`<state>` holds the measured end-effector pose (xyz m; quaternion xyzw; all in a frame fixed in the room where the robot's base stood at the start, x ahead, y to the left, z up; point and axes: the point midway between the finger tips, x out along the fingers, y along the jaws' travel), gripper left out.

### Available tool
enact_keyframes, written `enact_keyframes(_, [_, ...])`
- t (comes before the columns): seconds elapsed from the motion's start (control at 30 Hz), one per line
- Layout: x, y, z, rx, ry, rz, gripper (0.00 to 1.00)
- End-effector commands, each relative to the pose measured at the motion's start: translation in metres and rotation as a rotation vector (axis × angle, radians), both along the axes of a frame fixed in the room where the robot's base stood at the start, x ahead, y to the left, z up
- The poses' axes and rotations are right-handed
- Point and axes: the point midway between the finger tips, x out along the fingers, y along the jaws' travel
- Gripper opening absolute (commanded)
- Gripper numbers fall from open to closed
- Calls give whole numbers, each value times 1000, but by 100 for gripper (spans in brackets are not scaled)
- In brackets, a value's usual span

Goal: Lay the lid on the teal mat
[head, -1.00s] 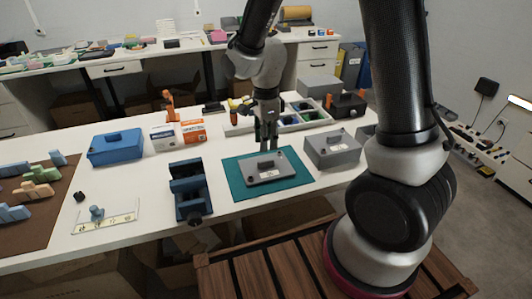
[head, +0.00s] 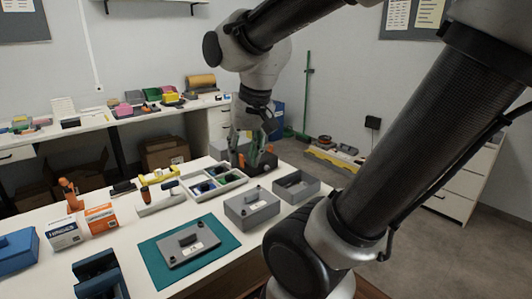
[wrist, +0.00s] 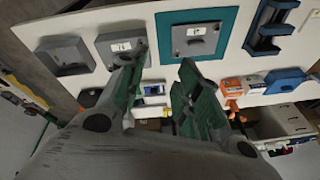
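The teal mat (head: 158,271) lies on the white table, and a flat grey lid (head: 180,259) with a dark handle and a pale label rests on it. The wrist view also shows the lid (wrist: 196,48) on the mat (wrist: 232,18). My gripper (head: 240,158) is up beyond the mat, toward the back right of the table, clear of the lid. In the wrist view its green fingers (wrist: 160,68) are apart with nothing between them. In the head view the fingertips are partly lost against the things behind them.
Right of the mat stand a grey box with its lid on (head: 250,212) and an open grey box (head: 306,190). A sectioned tray (head: 222,190) lies behind. A dark blue holder (head: 98,274), cartons (head: 66,235) and a blue box (head: 15,256) stand left.

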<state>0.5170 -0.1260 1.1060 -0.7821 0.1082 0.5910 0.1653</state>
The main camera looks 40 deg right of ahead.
Motion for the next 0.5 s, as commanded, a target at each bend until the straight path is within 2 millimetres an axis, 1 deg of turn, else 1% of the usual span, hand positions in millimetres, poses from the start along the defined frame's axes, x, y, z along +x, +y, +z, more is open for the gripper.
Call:
enact_keyframes(0.03, [-16,-8,7,-30,-34,80,34])
enact_keyframes(0.1, [-34,-15,12,-77,-65,195,34])
enact_keyframes(0.2, [-50,-21,14,-124,-87,304,34])
enact_keyframes(0.3, [-57,-23,15,-147,-98,356,34])
enact_keyframes(0.5, [-58,-23,15,-151,-97,367,34])
